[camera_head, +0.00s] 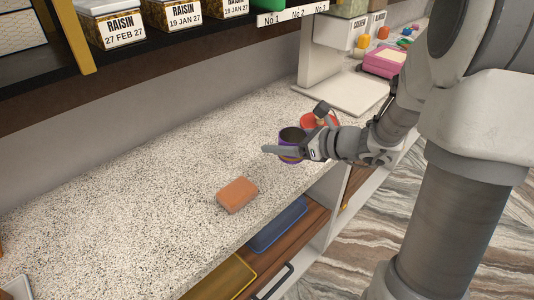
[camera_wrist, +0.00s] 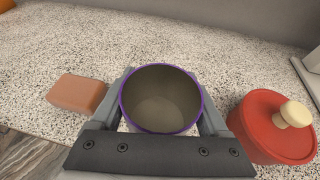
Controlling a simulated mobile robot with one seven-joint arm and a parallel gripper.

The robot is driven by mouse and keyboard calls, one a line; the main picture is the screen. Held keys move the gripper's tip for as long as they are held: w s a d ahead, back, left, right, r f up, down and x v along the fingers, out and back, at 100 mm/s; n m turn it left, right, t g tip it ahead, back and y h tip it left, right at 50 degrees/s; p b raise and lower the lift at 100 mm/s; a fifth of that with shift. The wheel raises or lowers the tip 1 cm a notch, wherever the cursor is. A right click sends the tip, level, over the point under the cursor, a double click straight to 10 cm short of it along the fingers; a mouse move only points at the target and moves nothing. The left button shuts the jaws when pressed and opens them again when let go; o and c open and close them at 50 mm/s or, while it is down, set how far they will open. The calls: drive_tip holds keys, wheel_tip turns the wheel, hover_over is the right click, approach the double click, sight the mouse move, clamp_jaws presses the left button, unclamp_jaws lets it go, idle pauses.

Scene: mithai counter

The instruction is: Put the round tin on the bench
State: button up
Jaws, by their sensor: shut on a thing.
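The round tin is open-topped and empty, with a purple rim and a grey-beige inside. It shows in the head view (camera_head: 291,136) and fills the middle of the wrist view (camera_wrist: 161,98). My gripper (camera_head: 287,151) is shut on the tin, with one finger on each side of it in the wrist view (camera_wrist: 164,104). The tin looks upright, over the speckled bench (camera_head: 130,200) near its front edge. I cannot tell whether its base touches the bench; the gripper hides part of its lower side.
A red round container (camera_wrist: 273,127) with a cream knob stands right beside the gripper, partly hidden in the head view (camera_head: 309,119). An orange-brown block (camera_head: 237,194) lies on the bench to the left. A scale-like stand (camera_head: 345,92) is behind. The bench's left stretch is clear.

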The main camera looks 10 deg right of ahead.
sight(274, 161)
drive_tip(key=w, duration=0.1)
drive_tip(key=w+f, duration=0.1)
drive_tip(key=w+a+f, duration=0.1)
drive_tip(key=w, duration=0.1)
drive_tip(key=shift+f, duration=0.25)
drive_tip(key=shift+s+f+b, duration=0.1)
drive_tip(key=shift+f+b, duration=0.7)
drive_tip(key=shift+f, duration=1.1)
drive_tip(key=shift+f, duration=0.2)
drive_tip(key=o, duration=1.3)
drive_tip(key=shift+r, duration=0.15)
